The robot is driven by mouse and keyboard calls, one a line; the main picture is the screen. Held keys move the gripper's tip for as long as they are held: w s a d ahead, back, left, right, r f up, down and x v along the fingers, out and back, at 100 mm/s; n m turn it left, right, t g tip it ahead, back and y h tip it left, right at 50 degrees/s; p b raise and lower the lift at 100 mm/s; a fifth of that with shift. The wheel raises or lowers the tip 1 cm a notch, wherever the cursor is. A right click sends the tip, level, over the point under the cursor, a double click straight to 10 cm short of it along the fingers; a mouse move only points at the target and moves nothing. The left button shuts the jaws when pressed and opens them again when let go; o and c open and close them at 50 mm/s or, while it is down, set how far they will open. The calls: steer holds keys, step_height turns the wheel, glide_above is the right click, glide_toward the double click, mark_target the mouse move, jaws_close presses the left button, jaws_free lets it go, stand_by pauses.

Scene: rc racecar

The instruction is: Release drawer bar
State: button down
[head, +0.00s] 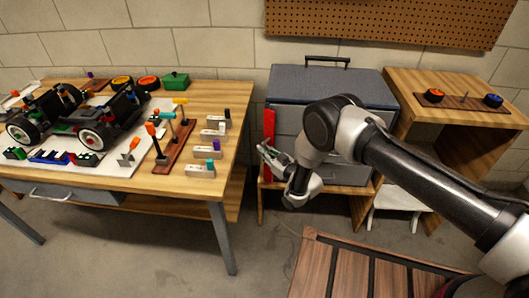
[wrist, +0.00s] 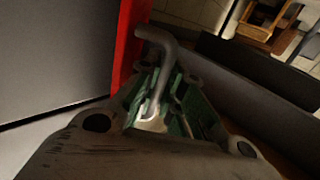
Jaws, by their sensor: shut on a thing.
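The red drawer bar (head: 268,128) stands upright along the left front edge of the grey tool chest (head: 308,82). It also shows as a red strip in the wrist view (wrist: 131,38), where a bent grey rod (wrist: 168,50) reaches out beside it. My gripper (head: 264,152) is at the bar, left of the chest front. In the wrist view my gripper (wrist: 158,105) is shut on the rod, which I take as the bar's handle.
A wooden shelf (head: 400,95) at right carries a board (head: 462,102) with two wheels. A slatted wooden surface (head: 345,272) is in the foreground. Floor is clear between bench and chest.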

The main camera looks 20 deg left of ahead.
steer(key=shift+s+a+m+t+h, duration=0.1)
steer(key=shift+a+m+t+h, duration=0.35)
steer(key=shift+m+t+h, duration=0.95)
steer(key=shift+s+a+m+t+h, duration=0.1)
steer(key=shift+a+m+t+h, duration=0.35)
steer(key=shift+m+t+h, duration=0.95)
steer(key=shift+a+m+t+h, duration=0.45)
steer(key=shift+m+t+h, duration=0.6)
steer(key=shift+h, duration=0.55)
steer(key=c, duration=1.8)
jaws_free()
steer(key=v, duration=1.2)
steer(key=shift+f, duration=0.1)
